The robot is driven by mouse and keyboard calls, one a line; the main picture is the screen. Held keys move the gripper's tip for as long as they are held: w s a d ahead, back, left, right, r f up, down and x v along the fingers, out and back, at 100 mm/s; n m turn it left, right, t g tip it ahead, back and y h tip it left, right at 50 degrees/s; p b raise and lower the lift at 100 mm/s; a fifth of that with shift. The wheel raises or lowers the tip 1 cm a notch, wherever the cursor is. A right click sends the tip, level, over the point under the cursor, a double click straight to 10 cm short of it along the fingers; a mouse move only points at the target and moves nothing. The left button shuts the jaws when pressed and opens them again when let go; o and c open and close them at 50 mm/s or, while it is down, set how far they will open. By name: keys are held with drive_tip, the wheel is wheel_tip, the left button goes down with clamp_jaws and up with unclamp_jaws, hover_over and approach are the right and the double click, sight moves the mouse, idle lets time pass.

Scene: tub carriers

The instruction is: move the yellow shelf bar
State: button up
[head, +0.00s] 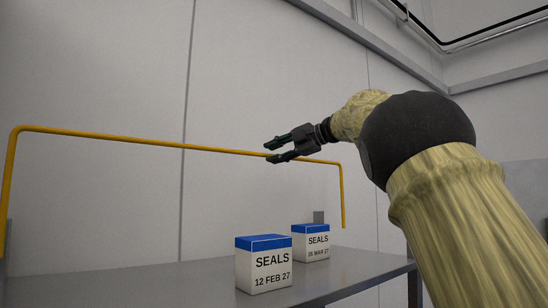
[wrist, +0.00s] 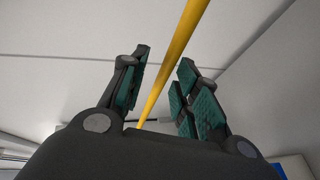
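The yellow shelf bar (head: 120,139) is a long bar with both ends bent down, spanning the head view above a grey shelf. My gripper (head: 272,152) is at the right part of the bar, its fingers pointing left and overlapping the bar in the head view.
Two white boxes with blue tops marked SEALS, a nearer one (head: 263,270) and a farther one (head: 311,246), stand on the grey shelf (head: 150,283) below the bar. A pale panelled wall (head: 90,70) is behind. The shelf's left part is clear.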

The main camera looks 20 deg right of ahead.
drive_tip(key=shift+s+d+r, duration=0.1)
drive_tip(key=shift+s+r, duration=0.05)
drive_tip(key=shift+s, duration=0.2)
drive_tip(key=c, duration=0.3)
drive_tip(key=w, duration=0.1)
drive_tip(key=w+f, duration=0.1)
drive_tip(key=w, duration=0.1)
drive_tip(key=shift+w+f, duration=0.2)
drive_tip(key=shift+f, duration=0.15)
clamp_jaws()
drive_tip(key=shift+s+r, duration=0.1)
drive_tip(key=shift+s, duration=0.25)
drive_tip(key=shift+w, duration=0.15)
